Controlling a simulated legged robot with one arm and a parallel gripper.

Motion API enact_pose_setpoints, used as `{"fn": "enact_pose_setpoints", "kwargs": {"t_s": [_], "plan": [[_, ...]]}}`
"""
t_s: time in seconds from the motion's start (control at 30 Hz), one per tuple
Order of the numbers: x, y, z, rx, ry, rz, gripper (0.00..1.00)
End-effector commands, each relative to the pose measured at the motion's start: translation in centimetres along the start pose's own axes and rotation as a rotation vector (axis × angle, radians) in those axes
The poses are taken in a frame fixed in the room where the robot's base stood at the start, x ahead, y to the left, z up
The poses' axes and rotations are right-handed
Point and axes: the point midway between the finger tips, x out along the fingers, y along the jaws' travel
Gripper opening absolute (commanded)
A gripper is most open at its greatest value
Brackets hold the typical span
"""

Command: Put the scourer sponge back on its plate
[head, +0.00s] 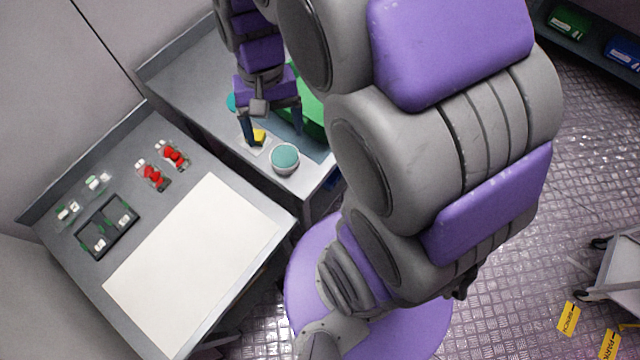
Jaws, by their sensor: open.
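My gripper (273,138) points down over the counter (187,78) at the back, with its two fingers spread apart. A small yellow block (259,136), which looks like the scourer sponge, sits between the fingers, closer to the left finger. A small pale flat piece (249,150), possibly the plate, lies under the left finger, just in front of the yellow block. The left finger hides part of both. I cannot tell whether the sponge rests on the pale piece or beside it.
A round tub with a teal top (285,157) stands close in front of the gripper. A green object (310,108) is partly hidden behind my arm. The left table holds a white sheet (195,255), a black tray (131,205) and red berry packs (153,175).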

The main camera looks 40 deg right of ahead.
Motion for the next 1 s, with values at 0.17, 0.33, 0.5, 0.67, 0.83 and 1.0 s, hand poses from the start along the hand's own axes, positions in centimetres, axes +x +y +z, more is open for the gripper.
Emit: {"fn": "enact_pose_setpoints", "kwargs": {"t_s": [0.17, 0.33, 0.5, 0.67, 0.83, 1.0], "plan": [[0.5, 1.6, 5.6, -0.121, 0.032, 0.03, 0.82], [1.8, 3.2, 10.1, -0.23, 0.054, 0.06, 0.82], [2.9, 4.4, 12.8, -0.305, 0.066, 0.081, 0.82], [3.4, 4.8, 13.6, -0.332, 0.07, 0.09, 0.82], [3.4, 4.8, 13.7, -0.333, 0.07, 0.09, 0.82], [3.4, 4.8, 13.7, -0.332, 0.07, 0.09, 0.82]]}}
